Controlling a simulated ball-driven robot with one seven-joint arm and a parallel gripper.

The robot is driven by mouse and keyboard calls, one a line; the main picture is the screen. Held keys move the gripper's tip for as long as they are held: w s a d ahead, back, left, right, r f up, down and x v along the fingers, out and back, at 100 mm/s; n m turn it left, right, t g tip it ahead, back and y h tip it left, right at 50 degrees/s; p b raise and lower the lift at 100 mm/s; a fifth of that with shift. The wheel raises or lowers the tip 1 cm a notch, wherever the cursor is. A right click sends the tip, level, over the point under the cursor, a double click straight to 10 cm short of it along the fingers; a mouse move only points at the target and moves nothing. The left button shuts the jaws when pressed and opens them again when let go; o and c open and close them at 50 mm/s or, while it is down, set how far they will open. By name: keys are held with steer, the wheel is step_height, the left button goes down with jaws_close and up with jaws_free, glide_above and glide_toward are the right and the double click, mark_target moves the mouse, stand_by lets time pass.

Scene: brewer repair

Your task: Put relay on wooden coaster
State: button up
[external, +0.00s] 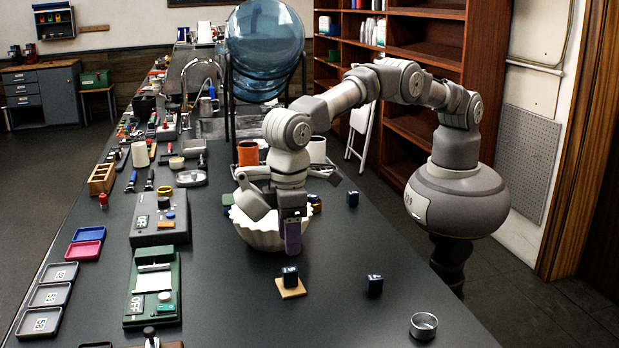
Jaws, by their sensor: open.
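A small dark blue block with pale markings, probably the relay (290,274), rests on the square wooden coaster (291,291) on the dark bench. My gripper (292,243) points down above and behind the coaster, in front of a white fluted bowl (264,238). It is open and apart from the block on the coaster. The gap between its fingers is hard to see from this side.
A similar dark blue block (375,285) stands to the right of the coaster, and another (352,198) is farther back. A metal tin (423,326) sits near the front right edge. Device panels and trays line the left. The bench around the coaster is clear.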

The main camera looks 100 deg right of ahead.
step_height(320, 180, up, 4)
steer(key=shift+f+p, duration=0.15)
steer(key=shift+p, duration=0.15)
steer(key=w+d+r+t+y, duration=0.15)
steer(key=d+r, duration=0.35)
steer(key=r, duration=0.5)
steer(key=w+d+r+t, duration=0.1)
steer(key=d+r+t, duration=0.3)
steer(key=r, duration=0.6)
steer(key=w+d+r+t+y, duration=0.1)
steer(key=d+r, duration=0.5)
steer(key=r, duration=0.3)
steer(key=s+d+r+t, duration=0.3)
steer(key=s+d+r, duration=0.3)
steer(key=r, duration=0.3)
steer(key=s+d+r+t+h, duration=0.1)
steer(key=s+d+r+t, duration=0.2)
steer(key=s+d+r, duration=0.3)
steer(key=s+d+r+t+h, duration=0.1)
steer(key=s+d+r+t, duration=0.2)
steer(key=s+d+r, duration=0.4)
step_height(320, 180, up, 6)
steer(key=shift+s+r, duration=0.1)
steer(key=shift+s, duration=1.15)
steer(key=shift+h, duration=0.25)
